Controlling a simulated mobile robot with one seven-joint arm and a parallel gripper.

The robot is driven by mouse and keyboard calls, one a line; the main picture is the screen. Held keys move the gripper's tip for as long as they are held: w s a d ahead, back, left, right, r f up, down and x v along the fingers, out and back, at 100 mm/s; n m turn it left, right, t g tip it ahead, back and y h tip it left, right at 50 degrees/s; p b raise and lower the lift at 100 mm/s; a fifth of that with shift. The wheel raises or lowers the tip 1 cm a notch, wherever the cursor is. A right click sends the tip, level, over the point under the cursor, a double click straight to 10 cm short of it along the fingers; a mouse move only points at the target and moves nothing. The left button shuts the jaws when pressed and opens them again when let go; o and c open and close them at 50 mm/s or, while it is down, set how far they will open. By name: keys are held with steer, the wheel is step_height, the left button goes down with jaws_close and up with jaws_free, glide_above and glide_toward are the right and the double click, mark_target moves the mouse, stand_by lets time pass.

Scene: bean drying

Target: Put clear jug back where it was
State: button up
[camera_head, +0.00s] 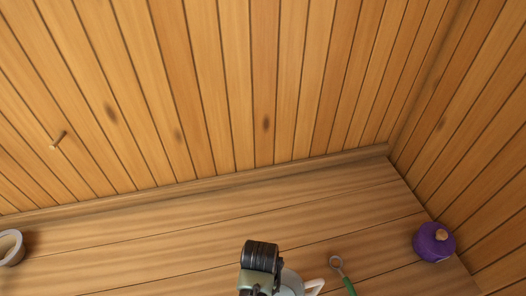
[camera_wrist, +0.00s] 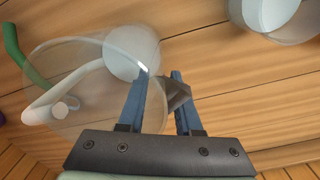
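The clear jug (camera_wrist: 85,60) fills the left of the wrist view. It is see-through, with a whitish handle (camera_wrist: 62,97) on its left and a pale round part on its far side. My gripper (camera_wrist: 160,78) has its two blue fingers partly apart at the jug's right edge.
A green-handled tool (camera_head: 346,282) lies just right of the jug. A purple lidded pot (camera_head: 432,246) stands at the right, by the wooden wall. The wooden surface (camera_head: 150,250) between the cup and my arm is clear.

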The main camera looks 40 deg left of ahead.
step_height(320, 180, up, 12)
steer(key=shift+r, duration=0.15)
stand_by(0.5)
steer(key=shift+a, duration=0.1)
